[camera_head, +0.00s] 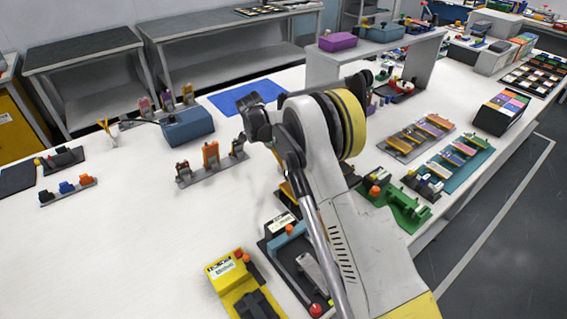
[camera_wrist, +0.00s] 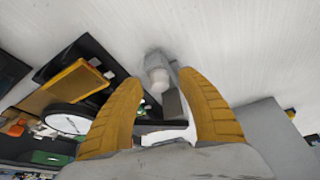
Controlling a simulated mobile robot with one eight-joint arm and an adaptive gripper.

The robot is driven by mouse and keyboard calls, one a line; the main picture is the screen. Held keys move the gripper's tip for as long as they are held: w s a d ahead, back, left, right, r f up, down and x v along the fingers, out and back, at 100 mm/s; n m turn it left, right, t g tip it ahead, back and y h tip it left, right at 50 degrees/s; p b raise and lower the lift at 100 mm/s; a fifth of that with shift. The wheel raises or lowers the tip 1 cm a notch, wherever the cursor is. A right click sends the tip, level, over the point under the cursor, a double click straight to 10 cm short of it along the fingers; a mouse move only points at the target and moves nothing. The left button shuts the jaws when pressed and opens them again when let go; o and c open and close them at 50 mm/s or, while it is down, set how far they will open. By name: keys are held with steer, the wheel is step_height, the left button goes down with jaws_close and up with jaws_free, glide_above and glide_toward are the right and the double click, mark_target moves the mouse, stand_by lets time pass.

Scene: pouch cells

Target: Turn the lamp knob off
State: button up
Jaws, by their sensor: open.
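In the wrist view my gripper (camera_wrist: 160,78) is open, with its two yellow fingers apart. A pale grey piece with a rounded white end (camera_wrist: 157,80) shows between and just beyond the fingertips. It may be the lamp knob, but I cannot tell for sure, nor whether a finger touches it. A darker grey block (camera_wrist: 174,104) sits beside it, near the right finger. In the head view my arm rises across the middle, and I cannot make out my fingers. No lamp or knob can be identified with certainty there.
In the wrist view a round white dial (camera_wrist: 68,122) and an orange-framed panel (camera_wrist: 75,83) lie left of my fingers. In the head view the white table (camera_head: 110,260) holds a blue box (camera_head: 187,126), a yellow device (camera_head: 240,285) and green fixtures (camera_head: 405,208). The left front is clear.

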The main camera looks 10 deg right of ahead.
steer(key=shift+d+f, duration=0.1)
steer(key=shift+f, duration=0.05)
steer(key=shift+c, duration=0.6)
jaws_close()
steer(key=shift+n+t+y, duration=0.3)
steer(key=shift+n+t, duration=0.6)
steer(key=shift+n, duration=1.4)
steer(key=shift+o, duration=0.6)
jaws_free()
steer(key=v, duration=1.2)
